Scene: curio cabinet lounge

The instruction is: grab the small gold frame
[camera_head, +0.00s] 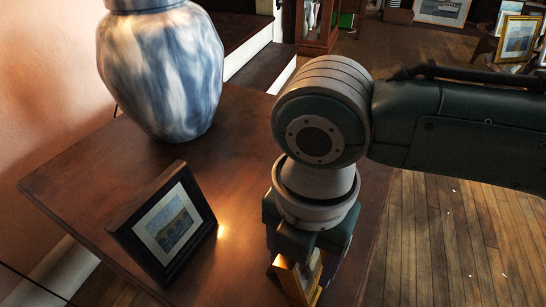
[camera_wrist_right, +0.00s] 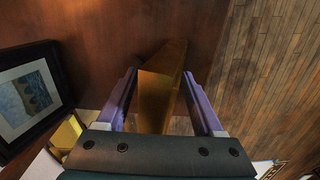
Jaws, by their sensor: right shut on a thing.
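The small gold frame (camera_head: 297,283) is at the table's front edge, below my right gripper (camera_head: 306,262). In the right wrist view the gold frame (camera_wrist_right: 162,88) stands edge-on between the two purple fingers of the right gripper (camera_wrist_right: 160,76). The gripper is shut on it. Most of the frame's face is hidden by the gripper in the head view. I cannot tell whether the frame touches the table. My left gripper is not in view.
A black picture frame (camera_head: 163,226) leans to the left, also in the wrist view (camera_wrist_right: 33,97). A large blue and white vase (camera_head: 161,72) stands behind on the brown wooden table (camera_head: 240,130). Wooden floor (camera_head: 450,235) lies right. A gold-coloured block (camera_wrist_right: 67,132) shows lower left in the wrist view.

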